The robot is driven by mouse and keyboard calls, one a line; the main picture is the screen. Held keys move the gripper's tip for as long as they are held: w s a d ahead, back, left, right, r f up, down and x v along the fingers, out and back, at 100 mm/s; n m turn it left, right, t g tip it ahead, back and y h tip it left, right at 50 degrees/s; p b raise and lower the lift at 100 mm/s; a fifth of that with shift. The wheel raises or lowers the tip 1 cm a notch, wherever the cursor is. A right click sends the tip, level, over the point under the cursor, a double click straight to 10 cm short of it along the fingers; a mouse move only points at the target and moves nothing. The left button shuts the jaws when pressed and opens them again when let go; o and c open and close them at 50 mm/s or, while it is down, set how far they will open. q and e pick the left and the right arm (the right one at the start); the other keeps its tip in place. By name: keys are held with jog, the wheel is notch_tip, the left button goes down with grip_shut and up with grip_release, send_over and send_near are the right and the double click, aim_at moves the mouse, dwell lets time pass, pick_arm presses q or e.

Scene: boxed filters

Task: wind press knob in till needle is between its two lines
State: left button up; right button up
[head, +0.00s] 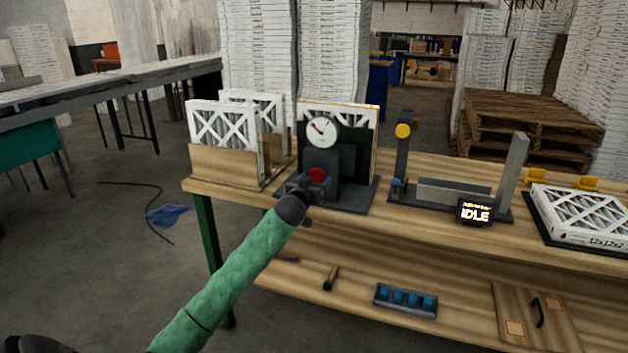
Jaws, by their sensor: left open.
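The press (345,191) is a dark block on a dark base on the wooden bench, with a white round dial (321,132) on top. The dial's dark needle points to the upper left; its two lines are too small to make out. The red knob (317,175) faces me below the dial. My left gripper (303,187) is at the knob's lower front, its fingers partly hidden by my green-sleeved arm. It is open; I cannot tell whether it touches the knob. My right gripper is not in view.
White framed filters (222,125) stand in a wooden holder left of the press. To the right are a fixture with an IDLE display (475,213) and a flat boxed filter (584,214). A lower shelf holds a blue-celled tray (405,300) and a small tool (331,278).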

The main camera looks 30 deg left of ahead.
pick_arm(q)
jog(key=c, duration=1)
